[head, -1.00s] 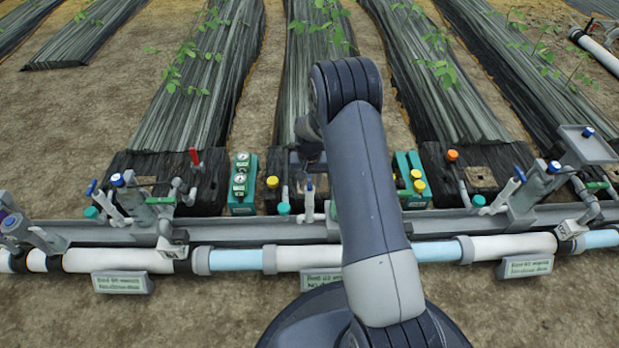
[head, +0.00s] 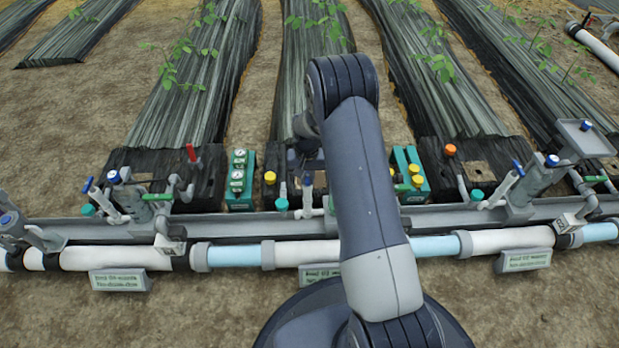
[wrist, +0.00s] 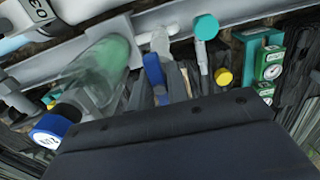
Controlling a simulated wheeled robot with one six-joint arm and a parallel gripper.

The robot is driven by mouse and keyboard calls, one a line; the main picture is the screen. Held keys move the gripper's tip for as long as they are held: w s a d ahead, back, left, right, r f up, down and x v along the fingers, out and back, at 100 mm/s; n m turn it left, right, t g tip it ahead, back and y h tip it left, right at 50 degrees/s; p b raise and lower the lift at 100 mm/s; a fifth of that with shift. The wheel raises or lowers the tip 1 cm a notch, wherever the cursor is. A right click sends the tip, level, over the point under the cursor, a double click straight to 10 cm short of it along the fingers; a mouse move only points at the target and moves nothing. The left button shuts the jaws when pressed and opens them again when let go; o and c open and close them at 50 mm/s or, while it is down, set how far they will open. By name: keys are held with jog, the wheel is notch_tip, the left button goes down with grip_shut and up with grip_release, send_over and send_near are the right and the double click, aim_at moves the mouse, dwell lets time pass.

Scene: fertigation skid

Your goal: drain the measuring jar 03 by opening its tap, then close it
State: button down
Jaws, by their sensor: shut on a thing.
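The measuring jar (wrist: 95,75) shows in the wrist view as a clear, tilted-looking cylinder with a greenish end and a blue cap (wrist: 48,132). Beside it is the blue tap lever (wrist: 155,75), whose lower end runs behind the dark edge of my gripper (wrist: 168,118). In the head view my arm covers the jar; the blue lever (head: 308,178) shows just left of the arm. I cannot read the jar's number or see its liquid level clearly.
A teal knob (wrist: 206,27), a yellow knob (wrist: 223,77) and a gauge box (head: 240,180) stand near the tap. A white pipe (head: 110,258) runs along the front.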

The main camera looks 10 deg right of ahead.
jog(key=n, duration=0.9)
jog(key=shift+n, duration=0.3)
jog(key=n, duration=0.9)
jog(key=shift+n, duration=0.4)
dwell(1.2)
jog(key=c, duration=1.3)
grip_release()
